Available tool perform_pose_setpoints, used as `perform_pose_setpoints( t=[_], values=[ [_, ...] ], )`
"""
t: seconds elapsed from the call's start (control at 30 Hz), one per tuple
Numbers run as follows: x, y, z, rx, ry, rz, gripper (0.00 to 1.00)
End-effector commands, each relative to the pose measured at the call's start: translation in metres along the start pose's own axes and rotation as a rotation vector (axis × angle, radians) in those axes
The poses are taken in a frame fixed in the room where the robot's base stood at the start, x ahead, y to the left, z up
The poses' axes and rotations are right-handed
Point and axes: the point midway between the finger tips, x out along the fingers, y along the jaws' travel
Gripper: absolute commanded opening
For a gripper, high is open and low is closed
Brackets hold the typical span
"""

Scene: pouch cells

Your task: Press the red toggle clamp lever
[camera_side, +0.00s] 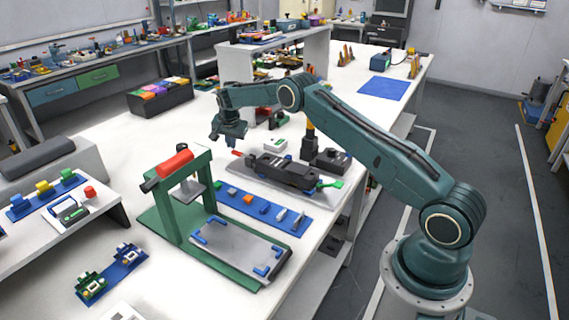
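A green press-like frame (202,170) stands on a green base at the front left of the white table. A thick red handle with black ends (175,163) lies tilted across its top. A smaller red-tipped lever (238,153) sticks out at the left of a black clamp-like fixture (280,168). I cannot tell for sure which of the two red parts is the toggle clamp lever. My gripper (228,138) hangs above the table, behind and right of the green frame and just above the smaller red tip in the picture. Its fingers are too small to read, and I see nothing in it.
A grey plate with blue corner pieces (238,246) lies on the green base. A blue strip (240,200) with several small parts lies behind it. A black block with a post (330,160) stands to the right. A box of coloured pouches (160,97) sits behind left. Bare table (120,165) lies left.

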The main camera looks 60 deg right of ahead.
Motion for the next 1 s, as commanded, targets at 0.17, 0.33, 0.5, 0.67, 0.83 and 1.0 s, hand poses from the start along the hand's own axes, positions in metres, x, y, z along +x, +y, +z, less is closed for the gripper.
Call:
perform_pose_setpoints(
  t=[0.17,0.33,0.5,0.67,0.83,1.0],
  values=[
    [0.005,0.004,0.006,-0.007,-0.011,0.012,0.00],
    [-0.008,0.003,0.007,-0.008,-0.013,0.012,0.00],
    [-0.031,0.002,0.005,-0.005,-0.008,0.007,0.00],
    [-0.055,0.002,0.003,-0.003,-0.005,0.004,0.00],
    [-0.083,0.001,0.002,-0.002,-0.003,0.002,0.00],
    [-0.110,0.001,0.001,-0.001,-0.001,0.000,0.00]
  ],
)
